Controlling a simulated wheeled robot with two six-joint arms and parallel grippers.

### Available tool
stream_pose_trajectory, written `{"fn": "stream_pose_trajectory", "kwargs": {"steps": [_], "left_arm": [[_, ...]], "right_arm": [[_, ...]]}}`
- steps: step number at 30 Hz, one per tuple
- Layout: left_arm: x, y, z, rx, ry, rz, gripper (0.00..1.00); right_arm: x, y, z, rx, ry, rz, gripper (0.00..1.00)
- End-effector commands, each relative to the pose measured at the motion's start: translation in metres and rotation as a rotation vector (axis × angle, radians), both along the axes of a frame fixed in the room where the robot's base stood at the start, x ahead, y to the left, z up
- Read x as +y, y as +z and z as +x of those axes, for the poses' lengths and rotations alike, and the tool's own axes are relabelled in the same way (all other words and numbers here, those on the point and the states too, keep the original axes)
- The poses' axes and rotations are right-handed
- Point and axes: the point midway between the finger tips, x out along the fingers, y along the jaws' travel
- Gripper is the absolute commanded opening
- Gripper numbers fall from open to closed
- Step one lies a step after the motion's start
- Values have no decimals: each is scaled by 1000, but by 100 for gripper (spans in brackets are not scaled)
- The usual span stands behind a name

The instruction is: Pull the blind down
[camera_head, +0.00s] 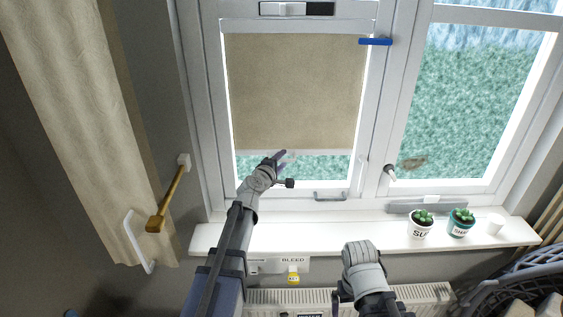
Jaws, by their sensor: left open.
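The beige blind (293,92) hangs in the left window pane and covers most of it. Its pale bottom bar (322,153) is above a strip of bare glass. My left gripper (281,158) is open and overlaps the bar's lower edge, left of its middle. I cannot tell whether it touches the bar. Part of the bar is hidden behind it. My right arm's wrist is low in front of the radiator; its fingers cannot be made out clearly.
A curtain (85,110) hangs at left. A radiator (420,293) is below; a grey basket (505,285) is lower right.

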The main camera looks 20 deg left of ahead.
Motion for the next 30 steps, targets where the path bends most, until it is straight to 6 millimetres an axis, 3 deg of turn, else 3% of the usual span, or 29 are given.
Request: {"fn": "stream_pose_trajectory", "kwargs": {"steps": [2,13,30], "left_arm": [[0,0,0,0,0,0,41],[0,0,0,0,-1,1,0],[0,0,0,0,-1,0,0]], "right_arm": [[0,0,0,0,0,0,100],[0,0,0,0,0,0,100],[0,0,0,0,0,0,100]]}}
